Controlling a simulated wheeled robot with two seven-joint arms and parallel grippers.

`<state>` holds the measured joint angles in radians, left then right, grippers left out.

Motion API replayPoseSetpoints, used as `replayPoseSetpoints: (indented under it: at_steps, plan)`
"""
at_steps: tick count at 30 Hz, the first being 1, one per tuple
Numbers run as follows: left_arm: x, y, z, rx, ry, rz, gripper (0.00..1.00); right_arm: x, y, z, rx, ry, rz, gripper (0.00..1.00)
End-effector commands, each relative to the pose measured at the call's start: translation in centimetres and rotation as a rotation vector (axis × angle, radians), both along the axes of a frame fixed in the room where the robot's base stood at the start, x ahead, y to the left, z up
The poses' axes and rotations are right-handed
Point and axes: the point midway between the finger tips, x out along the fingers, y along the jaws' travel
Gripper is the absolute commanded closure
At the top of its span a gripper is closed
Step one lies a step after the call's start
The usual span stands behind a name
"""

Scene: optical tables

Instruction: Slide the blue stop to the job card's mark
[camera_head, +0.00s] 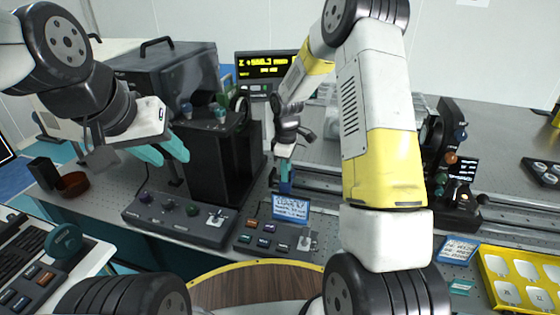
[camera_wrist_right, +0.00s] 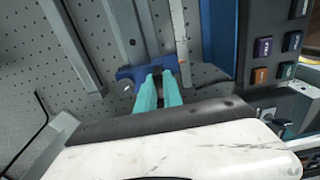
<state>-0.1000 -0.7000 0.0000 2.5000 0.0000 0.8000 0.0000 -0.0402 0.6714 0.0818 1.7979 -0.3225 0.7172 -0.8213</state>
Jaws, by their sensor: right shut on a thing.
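The blue stop (camera_wrist_right: 138,73) sits across a rail (camera_wrist_right: 128,30) in the right wrist view, with a round knob at its left end. My right gripper (camera_wrist_right: 158,90) is shut on its near side. In the head view the blue stop (camera_head: 285,187) shows just below my right gripper (camera_head: 285,165). A blue written card (camera_head: 291,208) stands behind the small button box, and another blue card (camera_head: 457,250) lies at the right; their writing is too small to read. A pale scale strip (camera_wrist_right: 181,40) runs beside the rail. My left gripper (camera_head: 166,150) is open and empty.
A yellow-lettered display (camera_head: 267,65) stands at the back. A dark block (camera_head: 213,150) stands left of my right gripper. Control boxes (camera_head: 178,216) line the front edge. Rails (camera_head: 330,187) run rightward behind my right arm. A yellow tray (camera_head: 520,275) is at the right.

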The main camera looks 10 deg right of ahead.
Motion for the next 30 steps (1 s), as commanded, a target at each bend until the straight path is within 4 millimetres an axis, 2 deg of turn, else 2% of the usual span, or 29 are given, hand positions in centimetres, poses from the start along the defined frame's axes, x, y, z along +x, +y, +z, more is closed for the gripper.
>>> replayPoseSetpoints:
  at_steps: [23,26,30]
  plan:
    - [0.0,0.0,0.0,0.0,0.0,0.0,0.64,0.0,-0.2,0.1,-0.001,-0.002,-0.001,1.0]
    - [0.0,0.0,0.0,0.0,0.0,0.0,0.64,-0.4,-1.2,0.1,-0.001,0.0,-0.004,1.0]
    - [0.0,0.0,0.0,0.0,0.0,0.0,0.64,-1.8,-4.6,0.1,-0.002,0.001,-0.009,1.0]
